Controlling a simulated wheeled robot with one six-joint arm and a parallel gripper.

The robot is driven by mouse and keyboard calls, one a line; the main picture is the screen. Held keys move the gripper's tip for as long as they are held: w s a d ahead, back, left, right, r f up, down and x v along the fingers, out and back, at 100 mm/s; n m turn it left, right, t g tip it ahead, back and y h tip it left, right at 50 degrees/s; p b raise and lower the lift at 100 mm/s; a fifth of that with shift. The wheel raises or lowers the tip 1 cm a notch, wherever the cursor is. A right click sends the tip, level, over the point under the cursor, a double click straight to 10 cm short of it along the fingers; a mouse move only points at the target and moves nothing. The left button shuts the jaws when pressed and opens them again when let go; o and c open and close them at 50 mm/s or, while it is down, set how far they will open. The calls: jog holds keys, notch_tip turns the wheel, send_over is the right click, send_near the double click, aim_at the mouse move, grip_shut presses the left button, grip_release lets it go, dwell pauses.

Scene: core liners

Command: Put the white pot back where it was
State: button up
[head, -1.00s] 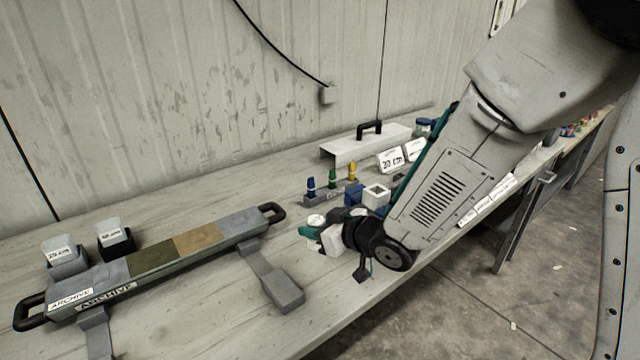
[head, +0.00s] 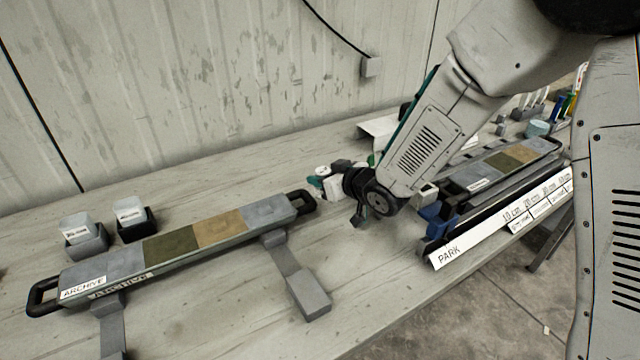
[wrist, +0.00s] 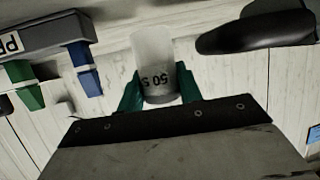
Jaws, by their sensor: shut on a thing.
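My gripper (wrist: 158,90) is shut on a white pot (wrist: 152,52), with a green finger on each side of it. The pot is translucent with a grey lower end and a label reading about "50 S", upside down in the wrist view. In the head view my gripper (head: 319,184) is above the bench, close to the right handle of the ARCHIVE tray; the pot's white top (head: 322,170) shows there, partly hidden. Two similar white pots stand in dark holders behind the tray's left part: one in a grey holder (head: 88,243), one in a black holder (head: 138,226).
The ARCHIVE tray (head: 165,245) lies along the bench on grey supports. A rack with a PARK label strip (head: 480,232) stands at the right, near the front edge. Blue (wrist: 88,75) and green (wrist: 28,92) pegs hang at left in the wrist view.

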jog(key=shift+f, duration=1.7)
jog(key=shift+f, duration=0.1)
jog(key=o, duration=0.8)
jog(key=shift+c, duration=0.2)
jog(key=shift+o, duration=0.3)
